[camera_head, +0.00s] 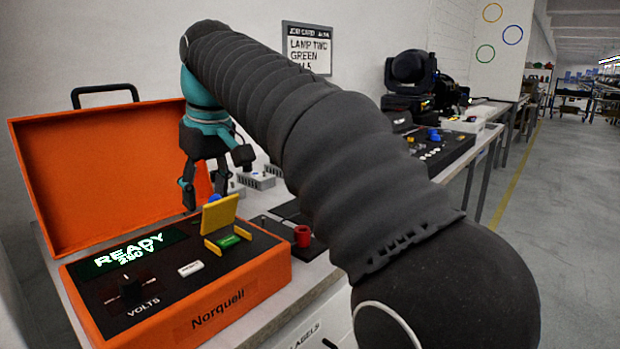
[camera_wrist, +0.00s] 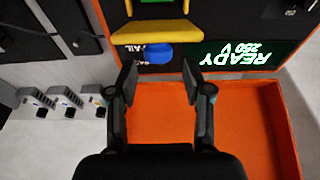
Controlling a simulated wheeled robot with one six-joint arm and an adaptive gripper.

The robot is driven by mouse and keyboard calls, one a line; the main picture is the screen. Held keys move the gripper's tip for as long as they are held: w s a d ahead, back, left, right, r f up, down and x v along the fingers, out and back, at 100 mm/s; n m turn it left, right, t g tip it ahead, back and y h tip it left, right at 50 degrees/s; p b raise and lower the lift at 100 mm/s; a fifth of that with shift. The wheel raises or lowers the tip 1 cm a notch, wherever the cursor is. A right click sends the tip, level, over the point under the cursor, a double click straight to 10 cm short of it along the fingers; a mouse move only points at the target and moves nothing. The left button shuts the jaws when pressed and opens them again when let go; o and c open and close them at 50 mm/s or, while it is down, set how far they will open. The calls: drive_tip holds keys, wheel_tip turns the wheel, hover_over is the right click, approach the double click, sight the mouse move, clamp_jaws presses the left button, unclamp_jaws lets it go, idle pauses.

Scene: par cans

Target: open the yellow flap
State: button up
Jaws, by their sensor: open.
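The yellow flap (camera_head: 219,213) stands raised, nearly upright, on its yellow frame on the orange tester's dark panel. A green button (camera_head: 229,241) lies uncovered in front of it. My gripper (camera_head: 205,192) is open and empty, above the panel behind the flap. In the wrist view the flap (camera_wrist: 157,33) shows as a yellow bar ahead of my spread fingertips (camera_wrist: 160,72), apart from them. A blue button (camera_wrist: 158,53) lies between the flap and my fingers. A bit of the green button (camera_wrist: 155,1) shows at the top edge.
The tester's open orange lid (camera_head: 95,170) stands behind the panel, close to my gripper. The panel has a lit READY 250 V display (camera_head: 130,252) and a VOLTS knob (camera_head: 131,288). A red cylinder (camera_head: 302,236) and small grey boxes (camera_head: 258,180) stand to the right.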

idle(0.4)
wheel_tip(320, 180, up, 7)
idle(0.9)
drive_tip(key=shift+d, duration=0.1)
